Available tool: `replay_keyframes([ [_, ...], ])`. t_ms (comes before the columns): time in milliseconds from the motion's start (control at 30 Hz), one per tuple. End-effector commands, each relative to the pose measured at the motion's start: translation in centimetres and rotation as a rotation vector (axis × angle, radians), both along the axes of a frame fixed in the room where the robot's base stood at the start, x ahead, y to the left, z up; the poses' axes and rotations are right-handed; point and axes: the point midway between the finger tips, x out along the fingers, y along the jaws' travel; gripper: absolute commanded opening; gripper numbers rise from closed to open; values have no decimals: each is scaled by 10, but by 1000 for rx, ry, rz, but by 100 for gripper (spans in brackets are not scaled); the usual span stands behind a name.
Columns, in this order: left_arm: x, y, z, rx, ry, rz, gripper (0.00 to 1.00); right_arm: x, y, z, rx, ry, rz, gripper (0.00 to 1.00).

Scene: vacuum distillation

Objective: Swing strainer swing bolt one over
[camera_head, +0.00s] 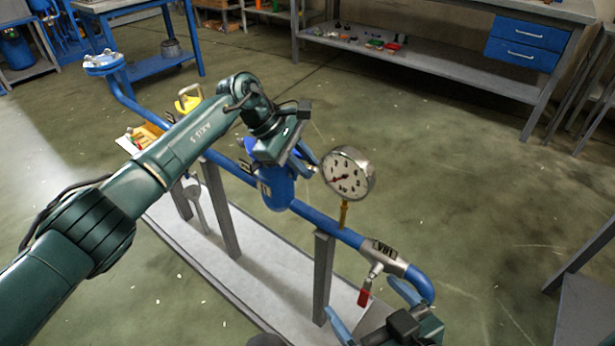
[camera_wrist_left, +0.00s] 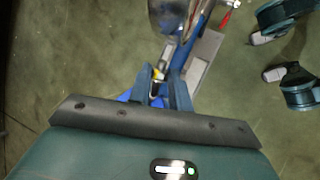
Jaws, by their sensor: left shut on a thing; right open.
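The strainer (camera_head: 278,188) is the blue body in the middle of the blue pipe run, and its top is mostly hidden by my left gripper (camera_head: 306,163). In the left wrist view the two fingers of my left gripper (camera_wrist_left: 161,88) are close around a small pale, partly yellow piece (camera_wrist_left: 158,74), which looks like a strainer swing bolt. Its angle and which bolt it is cannot be made out. My right gripper (camera_head: 372,308) is open and empty at the bottom right, beside the lower pipe end.
A round pressure gauge (camera_head: 349,174) stands right beside my left gripper. A valve with a red handle (camera_head: 365,297) hangs from the pipe further right. Grey posts (camera_head: 323,280) carry the pipe over a pale base plate (camera_head: 270,290).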

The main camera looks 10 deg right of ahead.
Motion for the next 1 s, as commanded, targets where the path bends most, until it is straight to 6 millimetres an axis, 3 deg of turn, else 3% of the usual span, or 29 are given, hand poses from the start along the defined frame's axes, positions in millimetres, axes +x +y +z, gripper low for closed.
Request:
replay_keyframes([
  [333,1,1,1,-12,12,1,0,1,1,-3,-9,4,7,100],
  [367,1,1,1,-12,12,1,20,1,1,-3,-9,4,7,100],
  [500,1,1,1,-12,12,1,30,0,2,-3,-8,4,6,100],
  [767,1,2,3,-12,11,0,30,1,2,-3,-8,4,6,100],
  [1000,3,24,33,-10,7,3,30,1,1,2,0,-1,3,100],
])
